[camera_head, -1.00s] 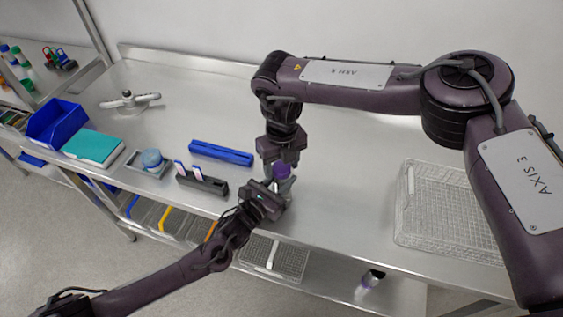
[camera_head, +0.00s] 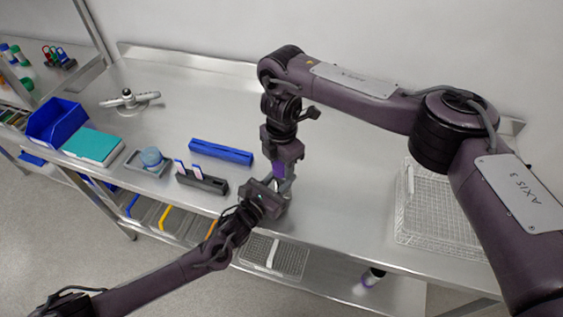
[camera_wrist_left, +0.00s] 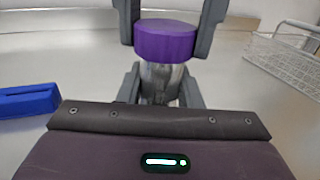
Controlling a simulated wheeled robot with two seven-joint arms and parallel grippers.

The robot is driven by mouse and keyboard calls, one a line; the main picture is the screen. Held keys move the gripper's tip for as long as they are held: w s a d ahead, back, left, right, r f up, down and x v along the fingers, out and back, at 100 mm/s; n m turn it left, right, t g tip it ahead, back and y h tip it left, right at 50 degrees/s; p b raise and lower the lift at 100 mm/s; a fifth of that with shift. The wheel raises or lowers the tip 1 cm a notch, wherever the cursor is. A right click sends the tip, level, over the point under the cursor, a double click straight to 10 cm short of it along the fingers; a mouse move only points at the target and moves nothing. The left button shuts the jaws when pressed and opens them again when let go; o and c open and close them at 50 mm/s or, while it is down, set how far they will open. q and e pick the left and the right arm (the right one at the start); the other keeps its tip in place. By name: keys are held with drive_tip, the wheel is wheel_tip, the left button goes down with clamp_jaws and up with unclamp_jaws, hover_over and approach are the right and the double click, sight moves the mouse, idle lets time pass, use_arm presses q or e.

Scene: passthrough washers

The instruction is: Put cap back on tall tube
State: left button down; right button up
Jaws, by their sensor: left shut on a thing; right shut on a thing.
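The tall tube (camera_wrist_left: 160,82) is clear and upright, held between the fingers of my left gripper (camera_wrist_left: 160,88). My left gripper (camera_head: 279,187) is over the front of the bench in the head view. The purple cap (camera_wrist_left: 165,40) sits directly over the tube's top in the left wrist view; a bit of it shows in the head view (camera_head: 278,171). My right gripper (camera_wrist_left: 168,30) points down from above, its fingers shut on the cap's sides; it is also in the head view (camera_head: 281,166). I cannot tell how tightly the cap is seated.
A blue bar (camera_head: 221,152) and a dark rack (camera_head: 202,181) with small white-topped items lie left of the grippers. A wire basket (camera_head: 440,235) stands at right. A blue bin (camera_head: 57,123) and teal box (camera_head: 93,146) are far left. The bench's back middle is clear.

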drive_tip(key=m, duration=0.6)
drive_tip(key=shift+a, duration=0.1)
drive_tip(key=o, duration=1.2)
drive_tip(key=shift+r, duration=0.1)
wheel_tip(320, 180, up, 12)
drive_tip(key=shift+f, duration=0.1)
use_arm(q)
drive_tip(key=c, duration=0.9)
unclamp_jaws()
drive_tip(key=shift+c, duration=0.2)
